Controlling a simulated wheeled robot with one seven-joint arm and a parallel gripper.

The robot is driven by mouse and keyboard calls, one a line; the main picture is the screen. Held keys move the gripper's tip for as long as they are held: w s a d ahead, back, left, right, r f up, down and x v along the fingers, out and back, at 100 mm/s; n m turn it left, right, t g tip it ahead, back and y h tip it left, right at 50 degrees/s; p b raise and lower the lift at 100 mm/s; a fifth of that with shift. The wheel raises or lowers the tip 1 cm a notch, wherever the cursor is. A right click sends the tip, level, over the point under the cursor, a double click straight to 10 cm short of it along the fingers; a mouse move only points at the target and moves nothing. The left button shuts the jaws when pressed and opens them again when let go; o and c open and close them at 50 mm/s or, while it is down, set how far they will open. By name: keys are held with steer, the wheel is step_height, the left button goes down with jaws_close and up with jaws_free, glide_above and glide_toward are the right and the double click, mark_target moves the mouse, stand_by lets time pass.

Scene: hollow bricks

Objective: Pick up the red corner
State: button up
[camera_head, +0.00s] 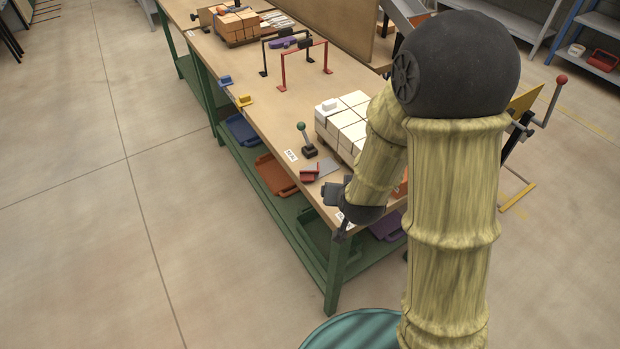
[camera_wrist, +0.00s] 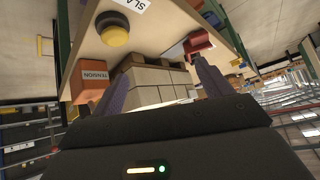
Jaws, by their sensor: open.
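The red corner (camera_head: 310,172) is a small red angled piece lying on the wooden table near its front edge, left of a grey plate. A red piece that looks like it (camera_wrist: 199,46) shows in the wrist view at upper right, close to the tip of the right finger. My gripper (camera_head: 337,213) is at the table's near end, in front of and to the right of the corner, apart from it in the head view. In the wrist view my gripper (camera_wrist: 158,84) has its two fingers spread wide, with nothing held between them.
White bricks (camera_head: 345,122) stand stacked behind the corner. A green-knobbed lever (camera_head: 307,140) stands left of them. Black and red frames (camera_head: 303,62) stand farther back. The wrist view shows an orange labelled box (camera_wrist: 94,76) and a yellow knob (camera_wrist: 114,32).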

steer(key=a+f+t, duration=0.1)
steer(key=w+a+f+t+b, duration=0.1)
steer(key=f, duration=0.1)
steer(key=w+a+f+t+b, duration=0.1)
steer(key=a+f, duration=0.1)
steer(key=shift+w+a+f+t, duration=0.1)
steer(key=shift+w+f+t, duration=0.1)
steer(key=shift+t, duration=0.2)
steer(key=s+a+t+b, duration=0.1)
steer(key=s+a+f+t+b, duration=0.1)
steer(key=t, duration=0.1)
steer(key=s+a+f+n+t+b, duration=0.1)
steer(key=a+t, duration=0.1)
steer(key=shift+s, duration=0.1)
steer(key=b, duration=1.3)
glide_toward(309, 172)
steer(key=w, duration=0.3)
steer(key=w+p, duration=0.1)
steer(key=w, duration=0.3)
steer(key=shift+w+a+r, duration=0.15)
steer(key=shift+w+r, duration=0.05)
steer(key=shift+w, duration=0.4)
